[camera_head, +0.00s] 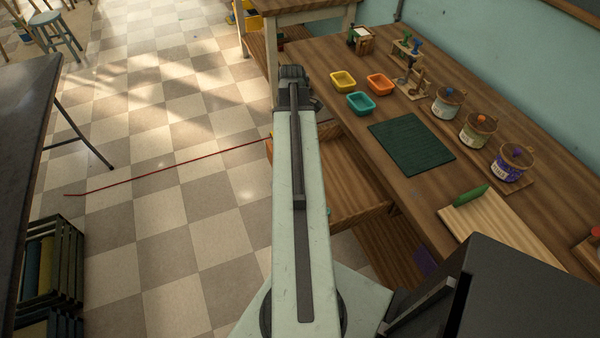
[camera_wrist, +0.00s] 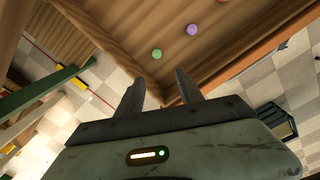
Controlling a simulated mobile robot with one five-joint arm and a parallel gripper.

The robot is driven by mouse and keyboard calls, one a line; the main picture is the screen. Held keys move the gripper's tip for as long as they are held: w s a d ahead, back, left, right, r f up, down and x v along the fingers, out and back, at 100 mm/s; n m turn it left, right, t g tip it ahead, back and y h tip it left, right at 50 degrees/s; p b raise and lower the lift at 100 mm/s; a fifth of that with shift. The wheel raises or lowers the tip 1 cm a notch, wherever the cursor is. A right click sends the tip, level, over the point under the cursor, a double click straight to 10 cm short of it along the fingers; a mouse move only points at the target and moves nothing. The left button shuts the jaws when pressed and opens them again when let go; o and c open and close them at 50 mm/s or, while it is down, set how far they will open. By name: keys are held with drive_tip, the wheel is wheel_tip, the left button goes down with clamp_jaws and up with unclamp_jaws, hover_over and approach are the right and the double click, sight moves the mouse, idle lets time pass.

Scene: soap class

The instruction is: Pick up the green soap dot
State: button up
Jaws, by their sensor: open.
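The green soap dot (camera_wrist: 157,54) is a small round ball on a brown wooden surface in the wrist view, just beyond my fingertips and roughly centred between them. My gripper (camera_wrist: 158,78) is open, with nothing between its two fingers. The wooden surface looks like the inside of a drawer. In the head view I cannot make out the green dot, and the gripper fingers are hidden behind my arm.
An open wooden drawer (camera_head: 345,175) juts from the workbench (camera_head: 520,110). The bench holds a dark green mat (camera_head: 411,143), small yellow (camera_head: 343,80), orange (camera_head: 379,84) and teal (camera_head: 361,103) trays, several jars, and a light board (camera_head: 500,222). Tiled floor (camera_head: 180,200) lies open to the left.

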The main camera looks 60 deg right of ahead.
drive_tip(key=shift+s+d+f, duration=0.2)
drive_tip(key=shift+s+d, duration=0.2)
drive_tip(key=shift+s, duration=0.1)
drive_tip(key=shift+s+d+f, duration=0.2)
drive_tip(key=shift+s+d, duration=0.15)
drive_tip(key=shift+s, duration=0.15)
wheel_tip(320, 180, down, 8)
drive_tip(key=b, duration=0.8)
drive_tip(key=shift+w+a, duration=0.1)
drive_tip(key=shift+a, duration=0.05)
drive_tip(key=shift+r, duration=0.15)
clamp_jaws()
